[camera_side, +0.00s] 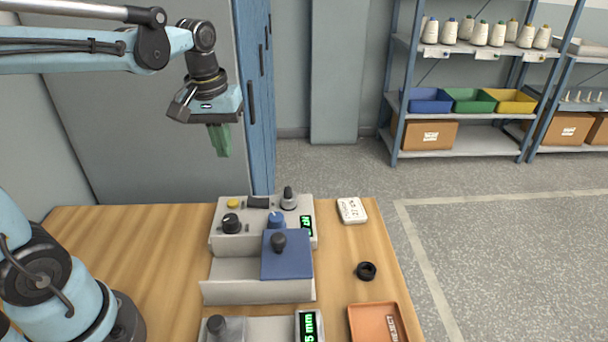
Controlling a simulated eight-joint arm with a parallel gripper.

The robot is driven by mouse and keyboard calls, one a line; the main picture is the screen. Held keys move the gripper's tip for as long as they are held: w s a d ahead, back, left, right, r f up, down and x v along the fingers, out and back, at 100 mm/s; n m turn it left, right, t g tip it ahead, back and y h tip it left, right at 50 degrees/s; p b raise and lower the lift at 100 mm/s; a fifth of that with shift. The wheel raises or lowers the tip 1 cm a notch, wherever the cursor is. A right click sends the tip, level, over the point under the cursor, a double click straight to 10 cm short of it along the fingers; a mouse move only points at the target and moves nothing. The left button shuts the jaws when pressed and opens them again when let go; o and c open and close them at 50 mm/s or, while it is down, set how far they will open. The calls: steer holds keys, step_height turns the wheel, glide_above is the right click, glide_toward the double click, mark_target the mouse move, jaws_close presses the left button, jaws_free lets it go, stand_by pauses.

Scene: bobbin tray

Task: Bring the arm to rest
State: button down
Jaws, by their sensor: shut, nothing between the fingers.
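My gripper (219,140) hangs in the air at the upper left, pointing down. Its green fingers are together, with nothing seen between them. It is well above the wooden table (130,240) and apart from everything on it. My light-blue arm reaches in from the left edge of the view.
Below my gripper stands a grey device (230,290) with knobs and a blue block (287,262). A second device (262,330), a black ring (366,271), a white labelled piece (351,210) and an orange tray (358,325) are nearby. A blue locker (257,100) stands behind.

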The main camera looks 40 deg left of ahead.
steer(key=s+d+f+m+t, duration=0.3)
steer(key=s+d+m+t, duration=0.1)
steer(key=d+m+t, duration=0.2)
steer(key=shift+s+d+m, duration=0.2)
steer(key=shift+s+m, duration=0.1)
steer(key=shift+m, duration=0.4)
stand_by(1.1)
